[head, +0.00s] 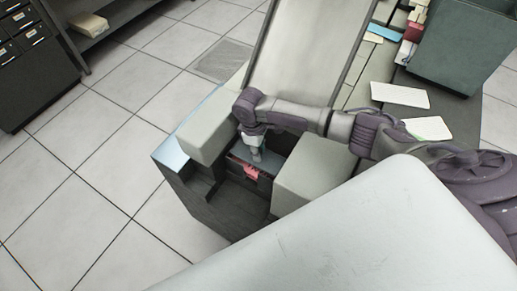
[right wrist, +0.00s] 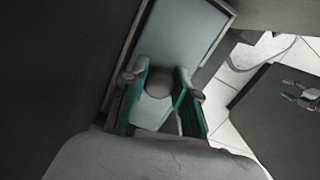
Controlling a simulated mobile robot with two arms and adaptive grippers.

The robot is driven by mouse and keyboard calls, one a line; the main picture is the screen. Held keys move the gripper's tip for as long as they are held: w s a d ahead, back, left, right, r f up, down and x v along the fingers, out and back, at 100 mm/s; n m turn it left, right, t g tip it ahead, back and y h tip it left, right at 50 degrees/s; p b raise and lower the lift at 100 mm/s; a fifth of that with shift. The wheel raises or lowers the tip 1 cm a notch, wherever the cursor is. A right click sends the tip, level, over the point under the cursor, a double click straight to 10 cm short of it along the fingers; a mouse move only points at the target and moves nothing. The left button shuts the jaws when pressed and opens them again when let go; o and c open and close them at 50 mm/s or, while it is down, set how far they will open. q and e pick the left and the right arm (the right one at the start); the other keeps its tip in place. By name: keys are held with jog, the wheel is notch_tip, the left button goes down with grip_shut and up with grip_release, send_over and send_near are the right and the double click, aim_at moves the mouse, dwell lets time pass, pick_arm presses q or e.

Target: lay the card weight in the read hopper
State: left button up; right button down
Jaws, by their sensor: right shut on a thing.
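My right gripper (head: 256,150) reaches down into the recess of the grey card machine (head: 313,178), between two pale blocks. In the right wrist view its teal-padded fingers (right wrist: 160,98) stand on both sides of a grey round knob (right wrist: 158,80) on a pale plate, which looks like the card weight. The gripper is shut on it. Pinkish-red cards (head: 250,172) show in the recess just below the gripper, which appears to be the read hopper. Whether the weight touches the cards is hidden.
A wide sloped chute (head: 305,50) rises behind the recess. White cards (head: 400,95) lie on the dark top at right, near a green-grey bin (head: 465,45). A dark drawer cabinet (head: 30,60) stands at far left. Tiled floor (head: 110,130) is open on the left.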

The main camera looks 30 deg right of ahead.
jog(key=shift+f, duration=0.15)
dwell(0.3)
jog(key=shift+f+b, duration=0.9)
jog(key=shift+f, duration=0.85)
jog(key=c, duration=0.8)
grip_release()
jog(key=r, duration=0.8)
jog(key=w+a+r, duration=0.1)
jog(key=r, duration=0.3)
